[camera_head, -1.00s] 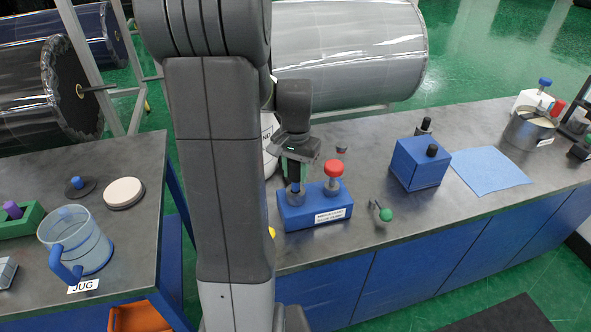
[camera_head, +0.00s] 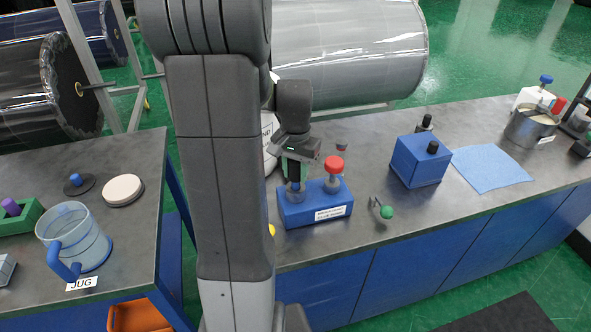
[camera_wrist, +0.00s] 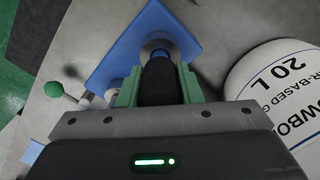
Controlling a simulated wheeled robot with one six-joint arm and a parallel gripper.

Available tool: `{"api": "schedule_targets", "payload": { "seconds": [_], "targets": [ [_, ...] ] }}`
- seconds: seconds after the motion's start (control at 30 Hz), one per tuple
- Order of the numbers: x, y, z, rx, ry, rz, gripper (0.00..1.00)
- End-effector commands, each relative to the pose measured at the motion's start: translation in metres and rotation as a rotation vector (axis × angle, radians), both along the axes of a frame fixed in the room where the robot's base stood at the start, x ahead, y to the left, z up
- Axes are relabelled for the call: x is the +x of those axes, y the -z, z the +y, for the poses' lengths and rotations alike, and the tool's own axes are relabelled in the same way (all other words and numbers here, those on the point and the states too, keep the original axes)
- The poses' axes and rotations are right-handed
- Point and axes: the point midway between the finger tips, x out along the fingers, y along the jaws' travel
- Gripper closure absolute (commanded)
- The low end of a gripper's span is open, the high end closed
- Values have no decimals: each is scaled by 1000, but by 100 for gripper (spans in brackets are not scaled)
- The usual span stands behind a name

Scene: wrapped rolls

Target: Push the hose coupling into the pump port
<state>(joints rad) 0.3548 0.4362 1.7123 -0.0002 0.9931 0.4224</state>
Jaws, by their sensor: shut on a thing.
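The blue pump block (camera_head: 318,206) with a white label sits on the grey bench near its front edge. My gripper (camera_head: 297,172) is over the block's left part, shut on the dark hose coupling (camera_wrist: 160,82), with a green finger on each side. The coupling points down at the round grey port (camera_head: 295,193). In the wrist view the coupling's far end meets the port ring (camera_wrist: 160,47). I cannot tell how deep it sits. A red knob (camera_head: 334,165) on a post stands on the block's right side.
A white 20 L container (camera_wrist: 280,85) stands close beside my gripper. A green-balled lever (camera_head: 386,212) and a blue box (camera_head: 420,162) with black knobs lie to the right. A blue cloth (camera_head: 490,170) is farther right. A jug (camera_head: 75,240) stands on the left bench.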

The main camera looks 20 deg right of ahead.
Motion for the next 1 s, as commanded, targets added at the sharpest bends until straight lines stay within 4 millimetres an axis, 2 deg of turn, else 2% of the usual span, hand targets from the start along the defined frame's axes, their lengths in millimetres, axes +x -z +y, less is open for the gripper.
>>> {"api": "schedule_targets", "payload": {
  "seconds": [1.0],
  "targets": [
    [0, 12, 0, 0, 0, 0, 88]
  ]
}}
